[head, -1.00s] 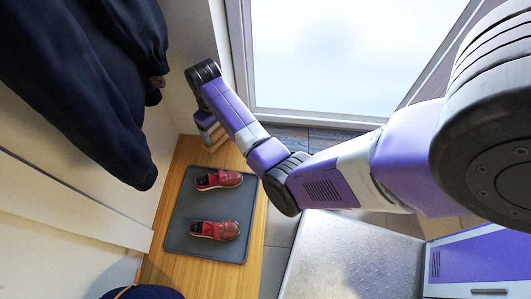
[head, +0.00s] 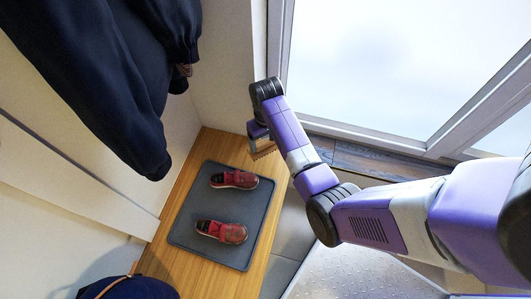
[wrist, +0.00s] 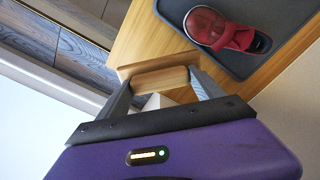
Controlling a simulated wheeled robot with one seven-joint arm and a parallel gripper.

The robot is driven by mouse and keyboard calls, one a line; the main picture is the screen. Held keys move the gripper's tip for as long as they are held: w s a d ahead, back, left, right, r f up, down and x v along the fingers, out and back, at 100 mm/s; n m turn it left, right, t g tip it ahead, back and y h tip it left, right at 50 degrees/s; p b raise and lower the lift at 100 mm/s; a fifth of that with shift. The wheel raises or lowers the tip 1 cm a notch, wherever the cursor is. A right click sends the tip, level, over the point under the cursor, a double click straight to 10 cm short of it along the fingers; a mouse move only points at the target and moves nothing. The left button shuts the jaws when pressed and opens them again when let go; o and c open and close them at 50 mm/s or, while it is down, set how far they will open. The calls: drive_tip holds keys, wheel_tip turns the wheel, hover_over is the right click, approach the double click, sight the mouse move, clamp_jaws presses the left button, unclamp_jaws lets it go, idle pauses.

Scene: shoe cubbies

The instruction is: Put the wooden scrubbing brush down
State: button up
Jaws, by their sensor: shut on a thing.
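My gripper (wrist: 163,90) is shut on the wooden scrubbing brush (wrist: 160,79), with one finger at each end of its block in the wrist view. In the head view the brush (head: 263,150) hangs below my gripper (head: 258,133), near the far right end of the wooden bench (head: 190,270). Whether the brush touches the bench or hangs above it, I cannot tell. A grey mat (head: 212,252) lies on the bench with two red shoes, one farther (head: 234,180) and one nearer (head: 221,232). The brush is beyond the mat's far edge.
Dark coats (head: 110,80) hang at the left above the bench. A dark blue item (head: 130,288) with a tan band is at the lower left. A glass door (head: 390,70) stands beyond my arm. Bare bench wood shows around the mat.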

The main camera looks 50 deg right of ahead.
drive_tip(key=shift+f+b, duration=0.7)
drive_tip(key=shift+f, duration=3.3)
drive_tip(key=shift+f, duration=0.15)
drive_tip(key=o, duration=1.9)
